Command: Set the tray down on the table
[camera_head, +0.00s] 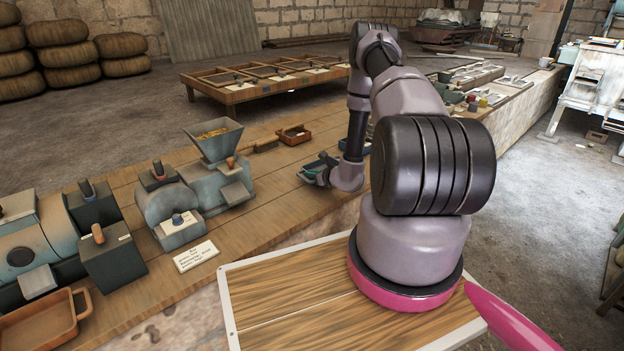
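A small dark grey tray (322,162) with something green in it shows near the front edge of the long wooden table (268,203). My gripper (312,177) is at the tray's near side, at the end of my arm, and looks to be touching it. The view is too small to tell whether the fingers are closed on the tray's rim. I also cannot tell whether the tray rests on the tabletop or is held just above it.
A grey machine with a hopper (214,140) stands left of the tray, with more machines further left. A small brown box (293,135) lies behind it. A blue item (367,147) is partly hidden by my arm. An orange-brown tray (45,322) is at bottom left.

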